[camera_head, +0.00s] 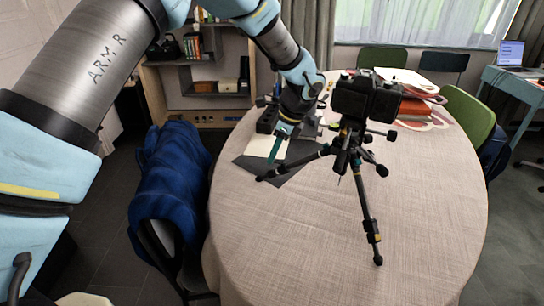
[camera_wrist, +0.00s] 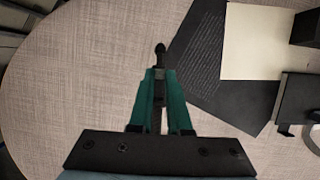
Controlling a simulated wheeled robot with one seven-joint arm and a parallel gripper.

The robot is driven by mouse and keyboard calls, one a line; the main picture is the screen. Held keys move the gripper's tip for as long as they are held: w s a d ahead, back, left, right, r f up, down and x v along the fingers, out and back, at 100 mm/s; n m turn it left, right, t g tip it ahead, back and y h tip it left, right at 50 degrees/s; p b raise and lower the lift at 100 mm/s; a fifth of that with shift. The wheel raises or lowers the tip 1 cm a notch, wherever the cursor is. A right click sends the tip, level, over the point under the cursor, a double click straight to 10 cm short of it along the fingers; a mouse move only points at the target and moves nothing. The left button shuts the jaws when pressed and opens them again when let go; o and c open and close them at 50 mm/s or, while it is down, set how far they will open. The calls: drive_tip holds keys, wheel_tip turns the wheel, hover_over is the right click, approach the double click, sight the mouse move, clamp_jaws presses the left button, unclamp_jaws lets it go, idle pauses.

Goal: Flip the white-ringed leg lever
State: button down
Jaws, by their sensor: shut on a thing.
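A black tripod (camera_head: 345,160) with a camera (camera_head: 366,97) on top stands on the round table (camera_head: 420,200). One leg (camera_head: 293,166) reaches left to a dark foot. Another leg (camera_head: 368,215) comes toward the front and carries a yellow-marked joint. My gripper (camera_head: 273,160) points down at the left leg with its green fingers. In the wrist view the fingers (camera_wrist: 160,80) are closed around a dark slim part, with a rounded dark foot (camera_wrist: 160,50) just beyond the tips. Whether this part is the leg or its lever I cannot tell. No white ring shows clearly.
A dark sheet (camera_head: 250,165) with a pale paper (camera_head: 267,146) lies beside the left leg. Red and white stacked items (camera_head: 412,90) lie at the back right. A blue jacket (camera_head: 170,180) hangs over a chair on the left. The table's front is clear.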

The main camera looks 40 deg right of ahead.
sight(275, 161)
drive_tip(key=shift+s+d+r+t, duration=0.1)
drive_tip(key=shift+d+r+t, duration=0.05)
drive_tip(key=shift+t, duration=0.25)
drive_tip(key=c, duration=0.9)
unclamp_jaws()
drive_tip(key=shift+o, duration=0.2)
wheel_tip(275, 161, up, 10)
drive_tip(key=b, duration=0.2)
